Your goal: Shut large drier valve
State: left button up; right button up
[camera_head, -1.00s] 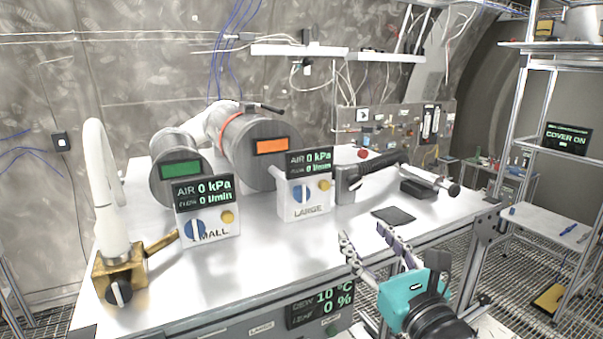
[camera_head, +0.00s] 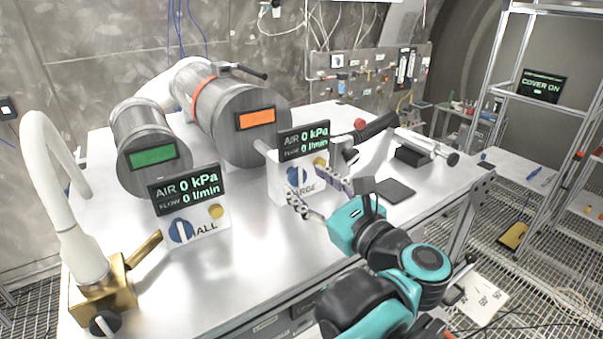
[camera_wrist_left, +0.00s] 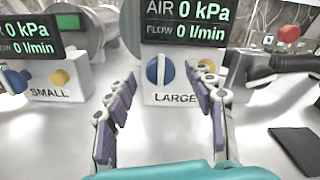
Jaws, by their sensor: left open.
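The large drier's control box (camera_head: 275,187), labelled LARGE, stands on the bench below the orange-screened cylinder (camera_head: 235,115). Its front has a blue round knob (camera_wrist_left: 160,70) with an upright white bar and a smaller yellow knob (camera_wrist_left: 207,67). The blue knob also shows in the head view (camera_head: 296,176). Its display (camera_wrist_left: 185,20) reads 0 kPa and 0 l/min. My right gripper is out of view.
The small control box (camera_head: 190,222) and green-screened cylinder (camera_head: 150,135) stand to the left. A white pipe on a brass valve block (camera_head: 105,290) is at front left. A black-handled tool (camera_head: 375,128) and dark pad (camera_head: 396,190) lie to the right. The bench front is clear.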

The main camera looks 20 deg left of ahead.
aim_at(299, 178)
pick_arm(q)
jog(key=x, duration=0.3)
jog(key=shift+w+a+f, duration=0.1)
jog(key=shift+w, duration=0.05)
jog(key=shift+s+d, duration=0.25)
jog(key=shift+d, duration=0.05)
jog(key=shift+c, duration=0.4)
jog(key=shift+a, duration=0.1)
jog(key=c, duration=1.1)
jog(key=shift+m, duration=0.3)
jog(key=m, duration=0.3)
jog(key=shift+w+b, duration=0.1)
jog(key=shift+b, duration=0.2)
jog(key=shift+m, duration=1.6)
